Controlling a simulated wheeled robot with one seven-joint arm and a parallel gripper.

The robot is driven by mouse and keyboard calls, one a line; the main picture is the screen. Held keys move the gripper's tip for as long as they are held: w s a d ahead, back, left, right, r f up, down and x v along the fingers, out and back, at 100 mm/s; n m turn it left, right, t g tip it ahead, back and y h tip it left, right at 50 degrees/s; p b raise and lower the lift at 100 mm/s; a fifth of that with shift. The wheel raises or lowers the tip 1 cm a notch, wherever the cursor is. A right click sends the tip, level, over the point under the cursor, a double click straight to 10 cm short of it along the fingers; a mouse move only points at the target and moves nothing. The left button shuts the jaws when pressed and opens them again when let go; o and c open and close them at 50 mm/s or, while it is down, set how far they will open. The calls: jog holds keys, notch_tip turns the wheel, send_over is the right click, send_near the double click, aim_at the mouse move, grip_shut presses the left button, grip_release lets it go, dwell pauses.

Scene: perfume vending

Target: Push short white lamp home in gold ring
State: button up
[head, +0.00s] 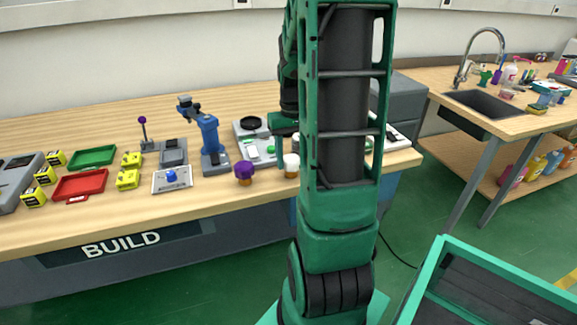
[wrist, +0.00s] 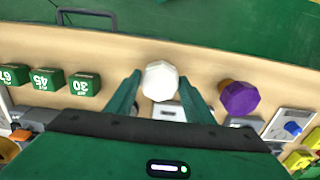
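The short white lamp (head: 291,160) stands near the table's front edge in the head view, with a gold-brown part under its white cap. In the wrist view the faceted white cap (wrist: 160,80) lies between the two green fingers of my gripper (wrist: 160,88). A narrow gap seems to show on each side of the cap, so the fingers look open around it. The gold ring is hidden under the cap in the wrist view. My arm hides part of the gripper in the head view.
A purple lamp (head: 244,172) on a gold base stands just left of the white one in the head view; it also shows in the wrist view (wrist: 239,98). A blue-button panel (head: 172,180), blue stand (head: 210,143) and green-button panel (head: 257,148) are nearby. Green numbered blocks (wrist: 48,80) lie opposite.

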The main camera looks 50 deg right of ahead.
aim_at(291, 158)
jog(key=shift+c, duration=1)
jog(key=shift+r, duration=0.1)
jog(key=shift+r, duration=2.4)
